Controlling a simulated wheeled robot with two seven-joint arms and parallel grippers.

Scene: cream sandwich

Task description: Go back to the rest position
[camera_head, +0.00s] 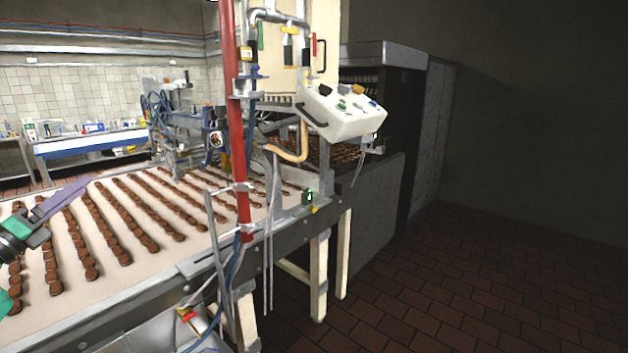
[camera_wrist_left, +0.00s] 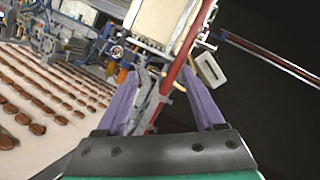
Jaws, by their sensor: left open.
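My left gripper (camera_head: 66,198) comes in at the left edge of the head view, above the conveyor belt (camera_head: 150,275). Its purple fingers point to the right. In the left wrist view the gripper (camera_wrist_left: 162,88) has its two purple fingers spread apart with nothing held between them. Rows of round brown biscuits (camera_head: 135,225) lie on the pale belt, and several also show in the left wrist view (camera_wrist_left: 37,128). My right gripper is not in view.
A red upright pipe (camera_head: 236,130) stands at the belt's near edge. A white control box (camera_head: 343,112) and dark oven (camera_head: 385,110) are behind it. A blue-edged table (camera_head: 92,144) is at the back left. The brick floor (camera_head: 480,290) at right is clear.

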